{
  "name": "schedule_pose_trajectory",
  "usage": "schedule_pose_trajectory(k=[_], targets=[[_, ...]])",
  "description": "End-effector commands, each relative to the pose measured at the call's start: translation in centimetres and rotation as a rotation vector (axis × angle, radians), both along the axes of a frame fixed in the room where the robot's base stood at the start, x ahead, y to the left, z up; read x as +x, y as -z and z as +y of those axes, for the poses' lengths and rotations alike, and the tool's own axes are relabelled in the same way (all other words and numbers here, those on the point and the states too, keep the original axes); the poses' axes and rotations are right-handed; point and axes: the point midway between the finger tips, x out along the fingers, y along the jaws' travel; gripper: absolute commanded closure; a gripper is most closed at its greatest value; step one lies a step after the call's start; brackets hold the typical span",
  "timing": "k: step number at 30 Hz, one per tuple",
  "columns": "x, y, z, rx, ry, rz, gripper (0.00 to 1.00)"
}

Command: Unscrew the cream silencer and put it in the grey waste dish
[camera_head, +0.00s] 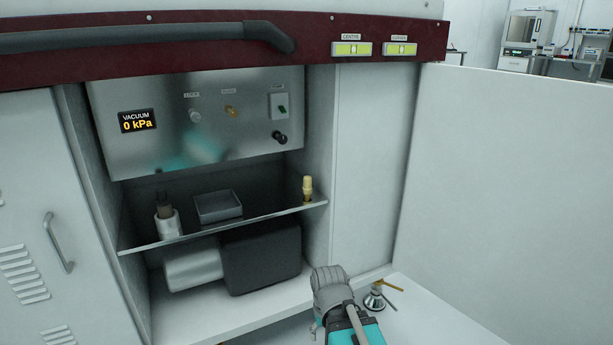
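A small cream-topped fitting with a brass-coloured lower part, which looks like the cream silencer (307,189), stands upright at the right end of the cabinet shelf. The grey waste dish (218,207) is a shallow square tray towards the middle of the same shelf, left of the silencer. It looks empty, though its inside is dark. Part of my grey and teal arm shows at the bottom centre, below and in front of the shelf. I make out no gripper fingers, and nothing of mine touches the silencer or dish.
A dark-topped pale cylinder (166,217) stands left of the dish. A control panel (205,150) with knobs and a 0 kPa display hangs above the shelf (265,216). A dark pump-like unit (262,262) sits below. An open door (500,180) bounds the right. A metal foot-like part (374,298) stands near my arm.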

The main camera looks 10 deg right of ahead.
Motion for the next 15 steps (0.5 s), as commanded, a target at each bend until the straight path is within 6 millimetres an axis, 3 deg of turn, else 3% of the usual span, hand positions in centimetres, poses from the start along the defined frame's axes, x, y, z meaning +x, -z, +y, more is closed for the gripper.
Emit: schedule_pose_trajectory(k=[8, 15], targets=[[0.0, -2.9, 0.0, 0.000, 0.000, 0.000, 0.25], [0.0, -7.4, 0.0, 0.000, 0.000, 0.000, 0.25]])
